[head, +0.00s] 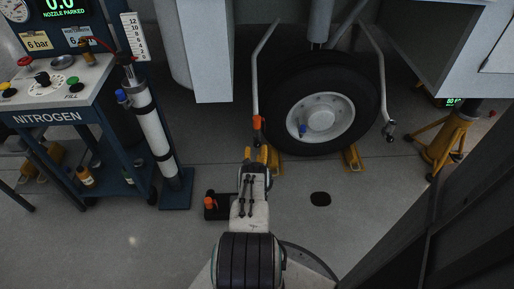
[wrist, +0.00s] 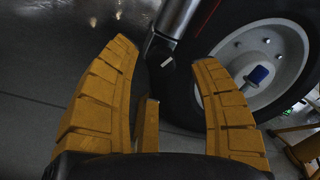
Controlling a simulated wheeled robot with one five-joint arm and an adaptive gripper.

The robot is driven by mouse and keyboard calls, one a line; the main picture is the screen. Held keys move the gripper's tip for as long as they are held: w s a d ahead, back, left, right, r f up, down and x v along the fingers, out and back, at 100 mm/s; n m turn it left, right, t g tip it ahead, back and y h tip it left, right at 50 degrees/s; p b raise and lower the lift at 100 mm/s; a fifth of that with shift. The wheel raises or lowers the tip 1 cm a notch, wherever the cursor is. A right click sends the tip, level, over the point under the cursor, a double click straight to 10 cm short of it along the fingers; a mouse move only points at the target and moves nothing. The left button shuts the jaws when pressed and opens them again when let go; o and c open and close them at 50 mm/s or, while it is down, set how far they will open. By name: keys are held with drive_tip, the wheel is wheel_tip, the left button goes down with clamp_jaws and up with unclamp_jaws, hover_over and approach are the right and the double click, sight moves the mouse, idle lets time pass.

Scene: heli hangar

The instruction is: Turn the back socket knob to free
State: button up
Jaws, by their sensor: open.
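My gripper (wrist: 165,55) is open and empty in the wrist view, with one orange ribbed finger on each side. Beyond the fingertips, between them, a metal bar (wrist: 180,14) ends in a dark fitting (wrist: 159,48) with a small white mark. I cannot tell whether this fitting is the back socket knob, or its setting. In the head view my gripper is low in front of the wheel, its fingers hard to separate from yellow parts there. An orange-red piece (head: 258,123) sits on the left bent bar (head: 257,88). The right bar (head: 380,75) ends in a dark fitting (head: 390,129).
A tyre (head: 357,92) stands behind the bars, with a yellow chock (head: 352,157) at its foot. The nitrogen cart (head: 60,116) and a white cylinder (head: 152,128) stand left. A black block with an orange top (head: 212,203) lies beside my arm. A yellow stand (head: 447,140) is at right.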

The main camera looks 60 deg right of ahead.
sight(257, 146)
drive_tip(key=shift+b+x, duration=0.85)
drive_tip(key=shift+x, duration=1.15)
drive_tip(key=shift+c, duration=0.4)
clamp_jaws()
